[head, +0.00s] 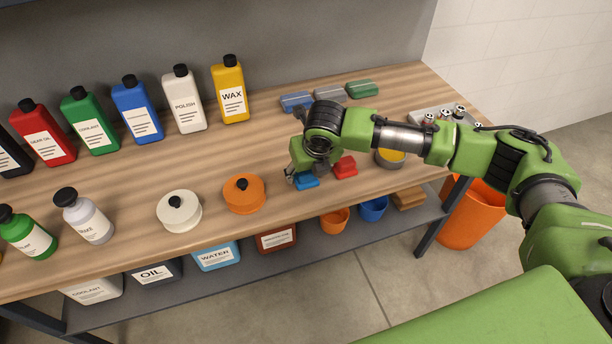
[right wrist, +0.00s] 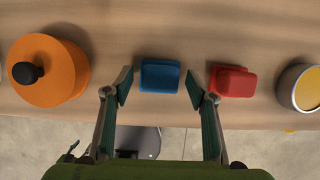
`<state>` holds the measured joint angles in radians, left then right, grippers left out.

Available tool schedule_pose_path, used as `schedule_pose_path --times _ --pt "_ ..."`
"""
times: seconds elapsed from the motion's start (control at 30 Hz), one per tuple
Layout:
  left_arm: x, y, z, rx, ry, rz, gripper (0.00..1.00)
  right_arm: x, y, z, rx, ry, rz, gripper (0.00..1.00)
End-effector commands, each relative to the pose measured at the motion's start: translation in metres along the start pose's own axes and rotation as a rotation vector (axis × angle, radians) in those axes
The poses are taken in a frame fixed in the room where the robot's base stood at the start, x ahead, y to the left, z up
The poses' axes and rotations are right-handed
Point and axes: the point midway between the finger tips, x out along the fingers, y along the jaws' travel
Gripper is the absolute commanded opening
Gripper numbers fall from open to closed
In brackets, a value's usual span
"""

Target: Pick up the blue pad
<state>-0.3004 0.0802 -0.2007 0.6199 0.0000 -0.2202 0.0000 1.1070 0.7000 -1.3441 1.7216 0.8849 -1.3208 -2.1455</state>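The blue pad (head: 306,181) lies on the wooden workbench in the head view, just under my right gripper (head: 303,174). In the right wrist view the blue pad (right wrist: 160,75) lies between the two spread fingers of my right gripper (right wrist: 158,88), with a gap on each side. The right gripper is open and holds nothing. A red pad (right wrist: 232,82) lies close to the right finger; it also shows in the head view (head: 344,167). My left gripper is not in view.
An orange round container (right wrist: 48,70) stands left of the blue pad, and a grey tin with yellow contents (right wrist: 302,88) stands right of the red pad. The bench's front edge is close. Several bottles, such as the yellow wax bottle (head: 229,92), line the back.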

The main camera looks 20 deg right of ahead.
Motion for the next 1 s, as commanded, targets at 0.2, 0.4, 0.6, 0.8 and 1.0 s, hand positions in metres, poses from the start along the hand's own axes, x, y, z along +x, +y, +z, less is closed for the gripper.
schedule_pose_path --times 0.2,0.4,0.6,0.8,1.0 --pt "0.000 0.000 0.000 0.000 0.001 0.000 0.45 0.000 0.000 0.000 0.001 0.000 0.000 0.13" --pt "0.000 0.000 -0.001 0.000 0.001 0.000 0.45 -0.001 0.000 0.000 0.001 0.000 0.000 0.13" --pt "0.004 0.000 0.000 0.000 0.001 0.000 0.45 -0.006 0.000 0.004 0.002 -0.002 0.001 0.13" --pt "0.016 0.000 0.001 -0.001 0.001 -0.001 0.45 -0.033 0.003 0.013 0.001 -0.005 0.003 0.13" --pt "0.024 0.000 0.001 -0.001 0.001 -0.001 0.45 -0.085 0.023 0.000 -0.003 -0.008 0.004 0.13"
